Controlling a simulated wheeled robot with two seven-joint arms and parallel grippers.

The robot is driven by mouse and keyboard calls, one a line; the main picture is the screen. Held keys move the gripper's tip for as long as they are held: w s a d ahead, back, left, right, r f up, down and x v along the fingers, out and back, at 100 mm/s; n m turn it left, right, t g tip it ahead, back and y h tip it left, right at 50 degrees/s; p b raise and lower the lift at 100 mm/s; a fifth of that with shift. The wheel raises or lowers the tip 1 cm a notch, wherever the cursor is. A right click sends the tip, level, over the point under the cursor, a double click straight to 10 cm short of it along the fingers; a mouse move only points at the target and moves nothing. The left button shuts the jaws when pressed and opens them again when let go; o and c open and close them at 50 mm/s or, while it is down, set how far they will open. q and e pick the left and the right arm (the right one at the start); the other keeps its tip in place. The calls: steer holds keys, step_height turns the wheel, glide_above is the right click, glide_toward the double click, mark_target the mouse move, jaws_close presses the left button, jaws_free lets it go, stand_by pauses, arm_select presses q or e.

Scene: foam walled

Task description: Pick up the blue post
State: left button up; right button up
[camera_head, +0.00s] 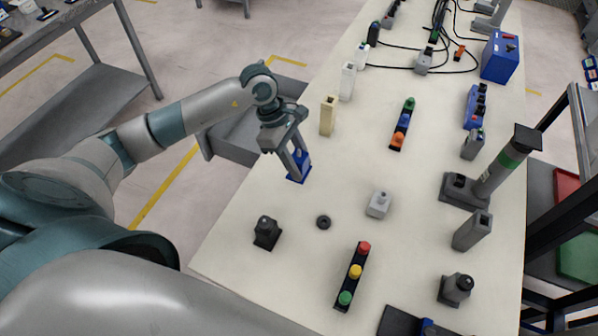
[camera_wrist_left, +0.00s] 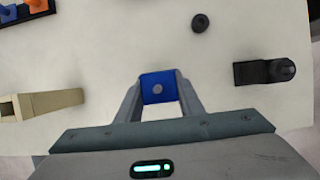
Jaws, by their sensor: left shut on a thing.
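The blue post (camera_head: 300,160) stands upright near the left edge of the pale table (camera_head: 250,222). My left gripper (camera_head: 298,164) comes down over it from above and is shut on it, with a finger on either side. In the left wrist view the post's square blue top (camera_wrist_left: 158,87), with a grey round spot in its middle, sits between the two fingertips (camera_wrist_left: 158,92). The fingers partly hide the post's sides in the head view. I cannot tell whether its base touches the table. My right gripper is not in view.
A beige post (camera_head: 328,116) and a white post (camera_head: 347,82) stand behind the blue post. A black switch block (camera_head: 266,233) and a black ring (camera_head: 323,222) lie in front. A three-button strip (camera_head: 352,275) lies nearer. A grey bin (camera_head: 235,135) is beyond the left edge.

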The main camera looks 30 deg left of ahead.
arm_select(q)
steer(key=s+d+r+b, duration=0.2)
steer(key=s+r, duration=0.5)
steer(key=s, duration=0.4)
steer(key=shift+s+d+b, duration=0.2)
steer(key=shift+d+b, duration=0.05)
steer(key=shift+b, duration=0.5)
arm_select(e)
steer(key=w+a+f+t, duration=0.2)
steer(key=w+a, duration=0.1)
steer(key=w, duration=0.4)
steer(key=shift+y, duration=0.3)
arm_select(q)
steer(key=shift+f, duration=0.1)
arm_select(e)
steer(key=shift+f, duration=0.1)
